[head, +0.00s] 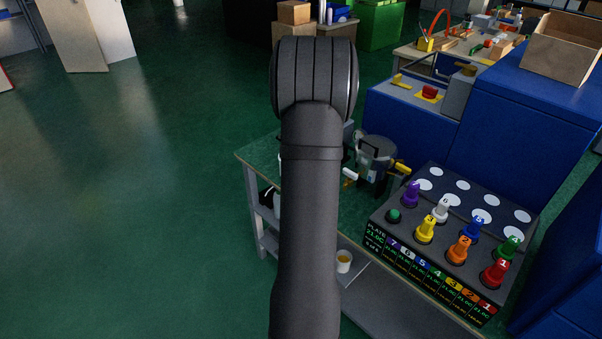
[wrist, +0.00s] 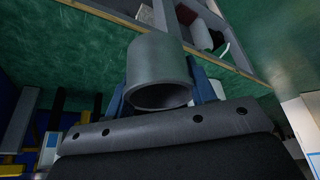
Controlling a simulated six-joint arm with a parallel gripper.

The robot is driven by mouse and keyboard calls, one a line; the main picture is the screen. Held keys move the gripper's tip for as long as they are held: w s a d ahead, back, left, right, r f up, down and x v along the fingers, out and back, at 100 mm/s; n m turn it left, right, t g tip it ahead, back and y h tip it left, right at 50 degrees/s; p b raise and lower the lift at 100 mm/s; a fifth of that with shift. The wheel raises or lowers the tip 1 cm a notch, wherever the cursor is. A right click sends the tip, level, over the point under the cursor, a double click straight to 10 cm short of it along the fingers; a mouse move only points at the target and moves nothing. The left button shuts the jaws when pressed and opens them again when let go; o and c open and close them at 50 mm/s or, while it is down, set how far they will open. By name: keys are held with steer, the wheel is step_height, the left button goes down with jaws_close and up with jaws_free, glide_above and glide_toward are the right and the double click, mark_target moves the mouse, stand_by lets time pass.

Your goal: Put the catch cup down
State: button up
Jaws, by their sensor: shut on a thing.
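The catch cup (wrist: 158,62) is a plain grey cylinder with a dark open end turned toward the wrist camera. My gripper (wrist: 160,78) is shut on it, with a blue finger on each side of its wall. The cup looks tilted in the wrist view, and I cannot tell how high it is above a surface. In the head view my own arm hides the gripper and the held cup.
The green-topped bench (head: 262,153) carries a dark pot-like device (head: 377,160) with yellow and white handles. A sloped panel with coloured numbered pegs (head: 460,249) stands to its right. A small white cup (head: 344,262) sits lower down, near my arm. Open floor (head: 130,220) lies left.

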steer(key=w+d+r, duration=0.3)
steer(key=w+r, duration=0.2)
steer(key=w, duration=0.1)
step_height(320, 180, down, 9)
steer(key=shift+f, duration=0.1)
steer(key=shift+f, duration=0.1)
steer(key=o, duration=1)
steer(key=v, duration=1.1)
steer(key=shift+r, duration=0.3)
steer(key=shift+o, duration=0.5)
steer(key=shift+s+r, duration=0.3)
